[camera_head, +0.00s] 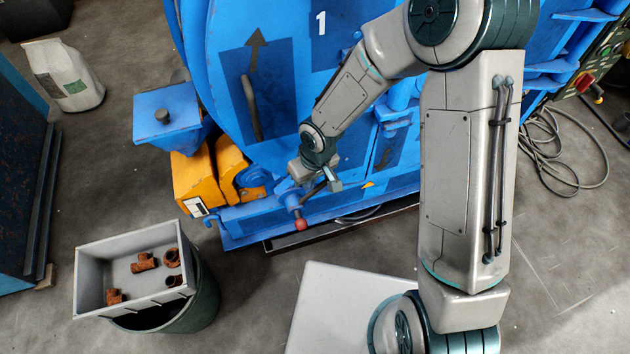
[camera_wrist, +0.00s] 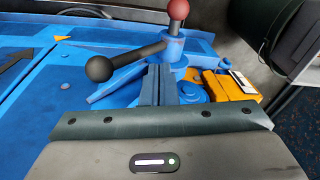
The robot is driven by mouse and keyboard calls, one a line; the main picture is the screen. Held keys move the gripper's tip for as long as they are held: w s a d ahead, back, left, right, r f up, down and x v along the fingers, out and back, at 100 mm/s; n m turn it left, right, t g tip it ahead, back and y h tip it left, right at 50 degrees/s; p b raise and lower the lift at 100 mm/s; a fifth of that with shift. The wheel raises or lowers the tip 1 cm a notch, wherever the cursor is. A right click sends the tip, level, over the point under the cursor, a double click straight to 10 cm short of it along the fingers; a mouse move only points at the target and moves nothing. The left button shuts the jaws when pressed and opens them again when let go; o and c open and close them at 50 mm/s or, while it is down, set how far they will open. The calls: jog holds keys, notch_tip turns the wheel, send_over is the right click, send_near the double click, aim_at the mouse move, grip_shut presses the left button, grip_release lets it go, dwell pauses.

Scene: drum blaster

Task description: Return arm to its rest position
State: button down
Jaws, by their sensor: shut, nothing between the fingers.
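My arm reaches out over the blue drum blaster (camera_head: 222,30), and my gripper (camera_head: 334,184) is in front of its lower edge. In the wrist view my gripper's two fingers (camera_wrist: 158,84) are pressed together with nothing between them. A handle with a red ball knob (camera_head: 301,224) sits close by; in the wrist view the red knob (camera_wrist: 179,9) stands up beyond the fingertips. A lever with a black ball knob (camera_wrist: 99,69) points left there. The fingers overlap the handle base in that view; I cannot tell whether they touch it.
A grey box (camera_head: 92,279) with several rusty pipe fittings sits on a dark green barrel (camera_head: 205,305) at lower left. A yellow part (camera_head: 192,182) juts from the machine. A white sack (camera_head: 62,75) stands at upper left. Cables (camera_head: 575,183) lie at right. Floor between box and machine is clear.

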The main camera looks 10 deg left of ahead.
jog(key=w+d+r+p, duration=0.2)
jog(key=d+r, duration=0.2)
jog(key=r, duration=0.4)
jog(key=shift+d, duration=0.1)
jog(key=d+r+m+t+h+p, duration=0.15)
jog(key=d+r+p, duration=0.25)
jog(key=d+r, duration=0.4)
jog(key=d+r+m+h+p, duration=0.1)
jog(key=d+r+m+p, duration=0.3)
jog(key=r, duration=0.7)
jog(key=s+d+r+m+p, duration=0.1)
jog(key=s+d+r+p, duration=0.2)
jog(key=s+d+r, duration=0.2)
jog(key=s+d+r+m+t+p, duration=0.1)
jog(key=s+d+r, duration=0.4)
jog(key=r, duration=0.5)
jog(key=shift+m+y+p, duration=0.45)
jog(key=shift+m+p, duration=0.3)
jog(key=shift+p, duration=0.4)
jog(key=shift+r, duration=0.1)
